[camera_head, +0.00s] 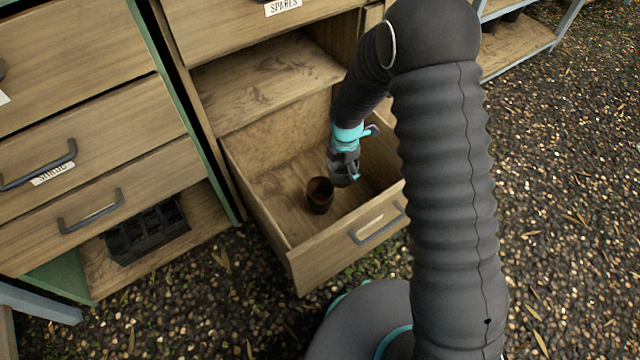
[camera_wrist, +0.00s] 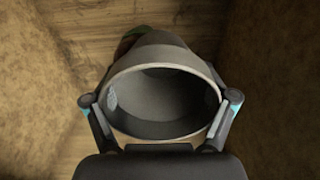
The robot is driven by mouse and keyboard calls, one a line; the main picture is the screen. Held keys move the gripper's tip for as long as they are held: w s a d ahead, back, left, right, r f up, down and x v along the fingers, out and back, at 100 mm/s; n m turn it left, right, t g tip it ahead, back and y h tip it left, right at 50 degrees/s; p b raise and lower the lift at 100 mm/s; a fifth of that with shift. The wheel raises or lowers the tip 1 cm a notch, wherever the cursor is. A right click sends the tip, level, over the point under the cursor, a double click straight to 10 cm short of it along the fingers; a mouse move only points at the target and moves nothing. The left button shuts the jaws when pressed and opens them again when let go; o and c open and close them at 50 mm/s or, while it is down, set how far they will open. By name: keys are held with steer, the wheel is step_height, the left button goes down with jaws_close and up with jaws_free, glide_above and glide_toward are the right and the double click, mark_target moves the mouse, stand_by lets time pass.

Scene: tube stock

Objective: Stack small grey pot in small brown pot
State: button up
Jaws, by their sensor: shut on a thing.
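The small brown pot (camera_head: 320,195) stands upright on the floor of the open drawer in the head view, and its dark mouth faces up. My gripper (camera_head: 343,168) is inside the drawer space, just right of and above the brown pot. In the wrist view my gripper (camera_wrist: 160,99) is shut on the small grey pot (camera_wrist: 155,70), with one finger at each side of its rim. The grey pot's mouth faces the camera and it looks empty. A sliver of something dark green and brown shows behind its far side; I cannot tell what it is.
The open wooden drawer (camera_head: 330,258) has walls on all sides and a handle (camera_head: 377,226) in front. Closed drawers (camera_head: 75,150) stand at the left. A black crate (camera_head: 147,232) sits on the low shelf. Gravel (camera_head: 560,200) lies open at the right.

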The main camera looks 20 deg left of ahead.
steer(key=a+f, duration=0.4)
steer(key=f, duration=0.1)
steer(key=s+a+f, duration=0.1)
steer(key=a+f, duration=0.1)
steer(key=shift+a+f, duration=0.1)
steer(key=shift+f, duration=0.25)
steer(key=shift+f+b, duration=0.3)
steer(key=shift+f, duration=0.2)
steer(key=shift+f, duration=0.15)
steer(key=o, duration=1)
